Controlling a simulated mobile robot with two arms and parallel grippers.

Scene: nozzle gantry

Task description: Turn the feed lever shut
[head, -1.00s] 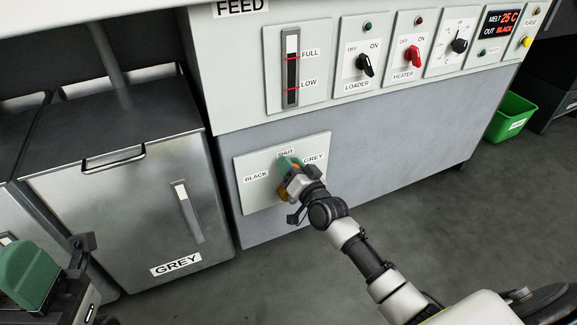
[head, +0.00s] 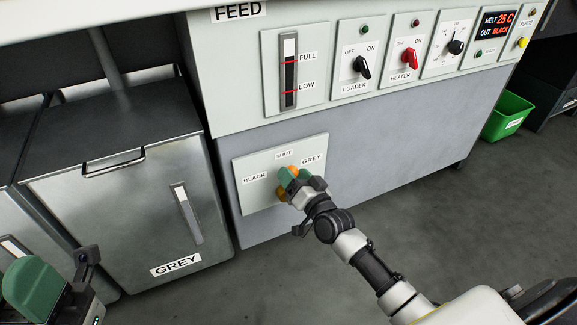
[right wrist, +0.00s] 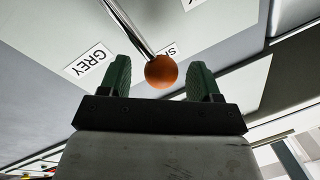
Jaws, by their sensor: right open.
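The feed lever has an orange ball knob (right wrist: 161,72) on a thin metal rod (right wrist: 128,28). In the right wrist view the knob sits between my right gripper's two green fingers (right wrist: 160,78), with gaps on both sides. In the head view my open right gripper (head: 296,176) is at the lever plate (head: 260,162), which is labelled BLACK, SHUT and GREY. The orange knob (head: 293,170) shows there below SHUT and GREY; the gripper hides much of the lever. My left gripper (head: 34,285) is at the lower left, and its opening cannot be made out.
A steel bin marked GREY (head: 115,205) stands left of the feed cabinet (head: 375,140). Above the plate are a level gauge (head: 290,70), the loader switch (head: 361,67) and the heater switch (head: 409,58). A green bin (head: 508,115) is at the right. Floor in front is clear.

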